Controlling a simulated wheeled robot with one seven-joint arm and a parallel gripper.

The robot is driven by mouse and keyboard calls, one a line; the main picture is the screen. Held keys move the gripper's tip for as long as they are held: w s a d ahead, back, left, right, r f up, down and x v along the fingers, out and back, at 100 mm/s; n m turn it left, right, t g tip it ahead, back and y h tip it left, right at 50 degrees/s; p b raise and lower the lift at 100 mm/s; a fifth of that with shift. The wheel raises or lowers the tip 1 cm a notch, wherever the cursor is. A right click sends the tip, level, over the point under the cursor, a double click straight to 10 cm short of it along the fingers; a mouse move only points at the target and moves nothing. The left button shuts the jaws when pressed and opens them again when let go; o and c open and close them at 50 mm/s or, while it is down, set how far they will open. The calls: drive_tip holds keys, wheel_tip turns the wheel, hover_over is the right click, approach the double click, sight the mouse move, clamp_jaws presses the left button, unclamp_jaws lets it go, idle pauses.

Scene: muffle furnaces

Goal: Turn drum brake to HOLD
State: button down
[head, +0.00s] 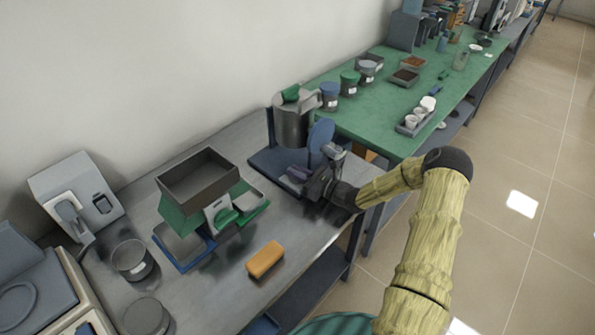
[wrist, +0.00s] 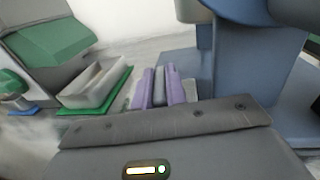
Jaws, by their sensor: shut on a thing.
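The drum machine has a grey metal drum (head: 291,127) with a green piece on top, and a blue base plate (head: 266,160) and blue upright beside it. Its blue body also fills the right of the wrist view (wrist: 255,70). My gripper (head: 299,175) is low at the front of this machine. In the wrist view its two purple fingers (wrist: 160,90) are shut on a narrow grey piece (wrist: 160,78), which looks like the brake handle. Most of that piece is hidden by the fingers, and no HOLD marking is readable.
A grey tin (head: 132,260) stands further left. A green bench (head: 385,120) with pots and trays adjoins behind. The floor at right is clear.

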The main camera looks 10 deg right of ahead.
drive_tip(key=shift+r+m+t+h+p, duration=0.3)
drive_tip(key=shift+m+t+h+p, duration=0.3)
drive_tip(key=shift+h, duration=0.1)
drive_tip(key=shift+d+f+m+t+h+p, duration=0.1)
drive_tip(key=shift+f+m+t+h+p, duration=0.15)
drive_tip(key=shift+m+t+h, duration=0.2)
drive_tip(key=c, duration=1.4)
unclamp_jaws()
drive_tip(key=shift+c, duration=0.2)
drive_tip(key=shift+s, duration=0.1)
drive_tip(key=b+v, duration=0.1)
drive_tip(key=v, duration=1.6)
drive_tip(key=shift+s+r+b, duration=0.15)
drive_tip(key=shift+b, duration=0.25)
